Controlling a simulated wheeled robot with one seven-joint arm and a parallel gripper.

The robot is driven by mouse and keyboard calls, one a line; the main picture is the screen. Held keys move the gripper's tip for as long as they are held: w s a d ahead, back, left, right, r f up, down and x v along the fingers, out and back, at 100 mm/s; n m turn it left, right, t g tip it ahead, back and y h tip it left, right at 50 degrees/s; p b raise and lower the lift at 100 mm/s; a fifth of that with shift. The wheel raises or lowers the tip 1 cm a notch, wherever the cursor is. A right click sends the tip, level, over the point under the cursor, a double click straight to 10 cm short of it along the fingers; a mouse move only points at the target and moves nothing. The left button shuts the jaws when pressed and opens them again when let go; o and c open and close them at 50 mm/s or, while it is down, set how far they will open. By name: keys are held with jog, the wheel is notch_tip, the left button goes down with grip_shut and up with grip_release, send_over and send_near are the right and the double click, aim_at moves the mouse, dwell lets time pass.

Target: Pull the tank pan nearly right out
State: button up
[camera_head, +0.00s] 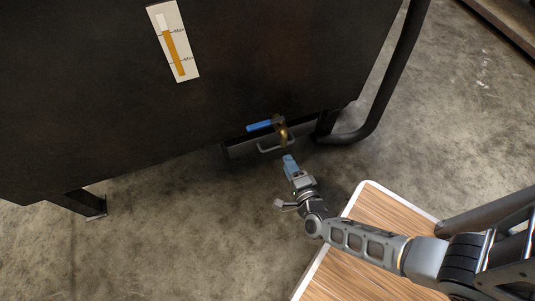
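The tank (230,70) is a large dark box on legs that fills the upper left. The dark pan (241,149) sits low under the tank's front edge. Its front face shows, with a light metal handle (264,149) on it; how far the pan is pulled out cannot be told. My gripper (289,158) has light blue fingers and is just below and right of the handle, seemingly apart from it. From this angle I cannot see a gap between the fingers. Nothing shows in the gripper.
A brass tap (281,131) with a blue lever (259,125) hangs just above the handle. A level gauge (173,41) is on the tank. A wood-topped table (335,274) with a white edge is at lower right. Bare concrete floor (190,235) lies in front.

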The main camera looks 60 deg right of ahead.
jog(key=b+x, duration=0.2)
jog(key=x, duration=0.6)
jog(key=shift+b, duration=0.4)
jog(key=shift+a+f, duration=0.1)
jog(key=shift+c, duration=0.3)
grip_shut()
